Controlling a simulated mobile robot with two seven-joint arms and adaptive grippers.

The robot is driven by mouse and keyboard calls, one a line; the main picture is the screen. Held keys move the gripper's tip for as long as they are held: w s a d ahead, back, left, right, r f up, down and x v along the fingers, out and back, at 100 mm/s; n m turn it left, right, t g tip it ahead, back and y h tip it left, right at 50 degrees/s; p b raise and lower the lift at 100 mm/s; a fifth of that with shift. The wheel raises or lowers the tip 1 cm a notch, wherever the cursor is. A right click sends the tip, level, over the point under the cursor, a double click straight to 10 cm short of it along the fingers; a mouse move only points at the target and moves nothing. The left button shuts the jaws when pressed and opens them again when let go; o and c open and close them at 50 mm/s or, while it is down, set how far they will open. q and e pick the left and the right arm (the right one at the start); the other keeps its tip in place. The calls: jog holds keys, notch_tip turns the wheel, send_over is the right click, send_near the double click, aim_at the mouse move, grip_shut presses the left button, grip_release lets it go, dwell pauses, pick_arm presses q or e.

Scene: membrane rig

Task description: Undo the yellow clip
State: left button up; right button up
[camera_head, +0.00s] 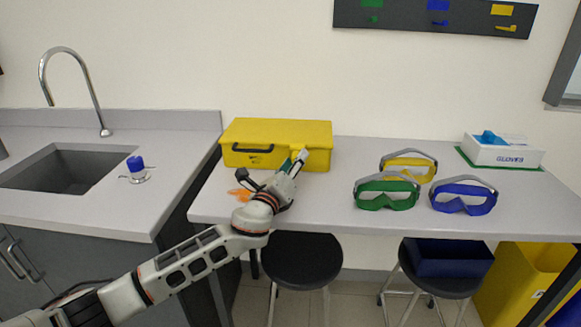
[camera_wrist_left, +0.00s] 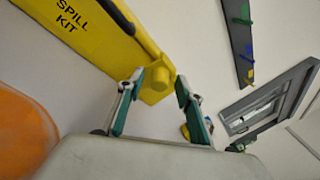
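The yellow spill kit case (camera_head: 275,132) stands shut on the bench against the wall. Its side also shows at the upper left of the left wrist view (camera_wrist_left: 80,25). In the head view my gripper covers the clip's area. My left gripper (camera_head: 297,160) is at the case's front right. In the wrist view its green-padded fingers (camera_wrist_left: 160,84) are spread, one on each side of the clip; I cannot tell whether they touch it. My right gripper is not in view.
An orange item (camera_head: 240,194) lies on the bench beside my arm. Yellow (camera_head: 410,166), green (camera_head: 386,192) and blue goggles (camera_head: 464,197) and a glove box (camera_head: 502,152) are to the right. A sink (camera_head: 60,168) is at left. Stools (camera_head: 302,262) stand below.

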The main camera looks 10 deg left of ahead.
pick_arm(q)
jog(key=v, duration=1.2)
